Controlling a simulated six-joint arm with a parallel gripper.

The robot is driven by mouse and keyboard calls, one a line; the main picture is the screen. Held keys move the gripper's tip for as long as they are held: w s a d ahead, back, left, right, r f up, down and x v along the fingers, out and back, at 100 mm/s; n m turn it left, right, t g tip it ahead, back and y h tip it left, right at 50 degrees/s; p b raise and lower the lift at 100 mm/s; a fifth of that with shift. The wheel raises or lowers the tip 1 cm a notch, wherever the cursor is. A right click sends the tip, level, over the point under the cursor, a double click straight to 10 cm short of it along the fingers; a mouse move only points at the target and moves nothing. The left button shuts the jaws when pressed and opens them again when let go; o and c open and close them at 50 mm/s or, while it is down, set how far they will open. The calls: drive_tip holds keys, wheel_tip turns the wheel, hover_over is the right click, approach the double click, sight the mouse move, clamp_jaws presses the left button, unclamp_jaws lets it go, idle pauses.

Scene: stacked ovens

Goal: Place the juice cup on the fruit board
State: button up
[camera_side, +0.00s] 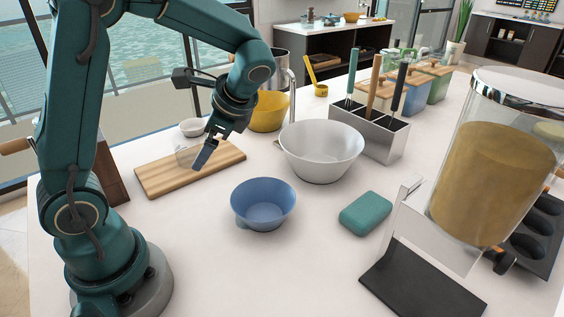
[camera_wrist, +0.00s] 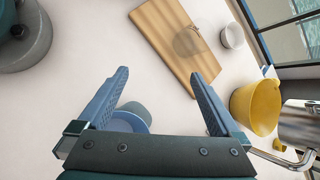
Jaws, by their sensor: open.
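The clear, see-through cup (camera_side: 186,156) appears to stand on the wooden board (camera_side: 160,181), near its far side. I take it for the juice cup; no juice can be made out in it. In the wrist view the cup (camera_wrist: 188,42) lies beyond my fingertips, apart from them, over the bare wood of the board (camera_wrist: 163,33). My gripper (camera_side: 204,157) is open and empty, and in the side view it overlaps the right of the cup. In the wrist view its two fingers (camera_wrist: 163,80) are spread wide with nothing gripped between them.
A small white bowl (camera_side: 193,128) stands just behind the board. A yellow bowl (camera_side: 268,113), a metal pot (camera_side: 279,62) and a large white bowl (camera_side: 321,153) stand to the right. A blue bowl (camera_side: 263,207) stands in front. The counter between blue bowl and board is clear.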

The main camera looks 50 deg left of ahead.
drive_tip(key=s+d+r+n+t+h, duration=0.1)
drive_tip(key=s+d+n+t+h, duration=0.2)
drive_tip(key=d, duration=0.4)
drive_tip(key=s+d+r+n+t+h, duration=0.2)
drive_tip(key=s+d+n+t+h, duration=0.1)
drive_tip(key=d, duration=0.4)
drive_tip(key=shift+s+d+r+n+t+h, duration=0.3)
drive_tip(key=shift+n+t+h, duration=0.45)
drive_tip(key=shift+n, duration=0.35)
